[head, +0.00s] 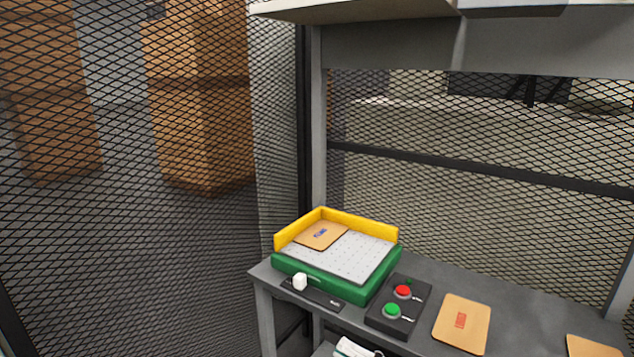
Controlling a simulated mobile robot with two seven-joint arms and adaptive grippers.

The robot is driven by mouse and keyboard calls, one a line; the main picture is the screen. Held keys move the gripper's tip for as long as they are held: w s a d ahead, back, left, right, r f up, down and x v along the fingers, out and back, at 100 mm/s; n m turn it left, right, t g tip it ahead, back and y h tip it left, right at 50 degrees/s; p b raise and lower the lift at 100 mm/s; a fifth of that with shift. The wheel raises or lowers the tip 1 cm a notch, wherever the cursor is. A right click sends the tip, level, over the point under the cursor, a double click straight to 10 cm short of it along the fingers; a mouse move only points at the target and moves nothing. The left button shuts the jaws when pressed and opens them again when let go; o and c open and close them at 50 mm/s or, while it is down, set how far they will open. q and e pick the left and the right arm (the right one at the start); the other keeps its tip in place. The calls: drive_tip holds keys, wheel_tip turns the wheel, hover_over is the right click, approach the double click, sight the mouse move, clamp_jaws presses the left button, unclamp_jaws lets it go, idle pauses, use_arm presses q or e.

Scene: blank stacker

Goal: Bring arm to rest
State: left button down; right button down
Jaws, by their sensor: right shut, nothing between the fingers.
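Little of my arms shows in the head view. My left gripper is out of view.
On the grey table (520,298) stands a green tray (318,279) with yellow walls, holding a tan plate (321,235). Right of it are a button box (398,306) and a tan plate (462,323); another plate (594,346) is at the right. Mesh fencing (480,130) stands behind.

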drive_tip(key=w+d+f+m+t+h, duration=0.1)
drive_tip(key=d+f+m+t+h, duration=0.2)
drive_tip(key=d+f+m+h, duration=0.4)
drive_tip(key=d+f+m+t+h, duration=0.3)
drive_tip(key=f+m+h, duration=0.2)
drive_tip(key=f+m, duration=0.55)
drive_tip(key=s+d+f+m+g+h, duration=0.2)
drive_tip(key=s+f, duration=0.4)
drive_tip(key=f, duration=0.3)
drive_tip(key=s+d+f+m+g+h, duration=0.2)
drive_tip(key=s+f+m+g, duration=0.1)
drive_tip(key=s+f, duration=0.4)
wheel_tip(320, 180, down, 3)
drive_tip(key=shift+d+f+p, duration=0.15)
drive_tip(key=shift+d+p, duration=0.2)
drive_tip(key=shift+p, duration=0.1)
